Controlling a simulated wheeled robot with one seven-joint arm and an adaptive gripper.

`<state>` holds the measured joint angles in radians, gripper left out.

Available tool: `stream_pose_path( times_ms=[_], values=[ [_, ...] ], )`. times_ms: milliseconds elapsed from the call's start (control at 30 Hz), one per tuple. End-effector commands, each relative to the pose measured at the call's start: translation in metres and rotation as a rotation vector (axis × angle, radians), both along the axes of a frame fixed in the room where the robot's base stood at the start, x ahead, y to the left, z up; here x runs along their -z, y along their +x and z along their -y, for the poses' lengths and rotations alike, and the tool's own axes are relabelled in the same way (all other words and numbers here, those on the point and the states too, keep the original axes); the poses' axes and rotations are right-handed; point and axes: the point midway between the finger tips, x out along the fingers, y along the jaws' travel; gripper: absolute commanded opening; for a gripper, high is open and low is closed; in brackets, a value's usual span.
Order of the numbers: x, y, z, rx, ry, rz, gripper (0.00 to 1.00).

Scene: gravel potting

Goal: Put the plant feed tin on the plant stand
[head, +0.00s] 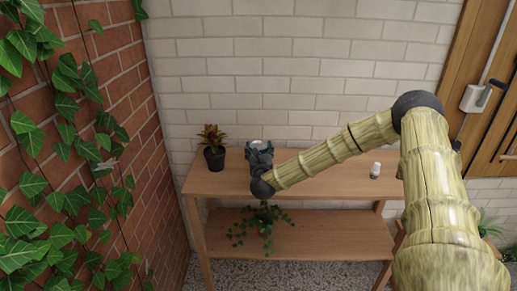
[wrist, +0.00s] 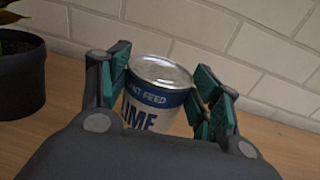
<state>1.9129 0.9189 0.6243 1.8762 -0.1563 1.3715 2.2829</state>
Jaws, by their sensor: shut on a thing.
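The plant feed tin (wrist: 155,102) is white with a blue band and a silver lid, and its label reads "PLANT FEED" and "IME". My gripper (wrist: 158,98) is shut on it, one teal-padded finger at each side. The tin looks upright; its base is hidden behind my gripper, so I cannot tell whether it touches the wood. In the head view my gripper (head: 259,155) is over the back of the wooden plant stand's top (head: 320,186), with the tin's pale lid (head: 257,143) just showing beyond it.
A dark pot with a reddish-green plant (head: 214,150) stands close to the left of my gripper. A small white bottle (head: 375,170) stands farther right on the top. A trailing plant (head: 262,228) is on the lower shelf. A white brick wall is behind, and an ivy-covered wall at left.

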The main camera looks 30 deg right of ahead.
Motion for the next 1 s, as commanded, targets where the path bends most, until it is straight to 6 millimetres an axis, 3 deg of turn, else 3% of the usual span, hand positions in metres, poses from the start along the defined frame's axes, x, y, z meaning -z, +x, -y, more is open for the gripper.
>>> stream_pose_path(
  times_ms=[300, 333, 433, 900, 1000],
  values=[
    [0.002, 0.000, 0.000, 0.001, 0.000, 0.002, 0.28],
    [0.002, 0.000, 0.000, 0.001, 0.001, 0.000, 0.65],
    [0.001, 0.000, 0.000, 0.001, 0.001, 0.000, 0.83],
    [-0.002, 0.000, 0.000, 0.001, 0.000, 0.000, 0.85],
    [0.002, -0.010, -0.004, 0.000, 0.002, 0.000, 0.85]
  ],
)
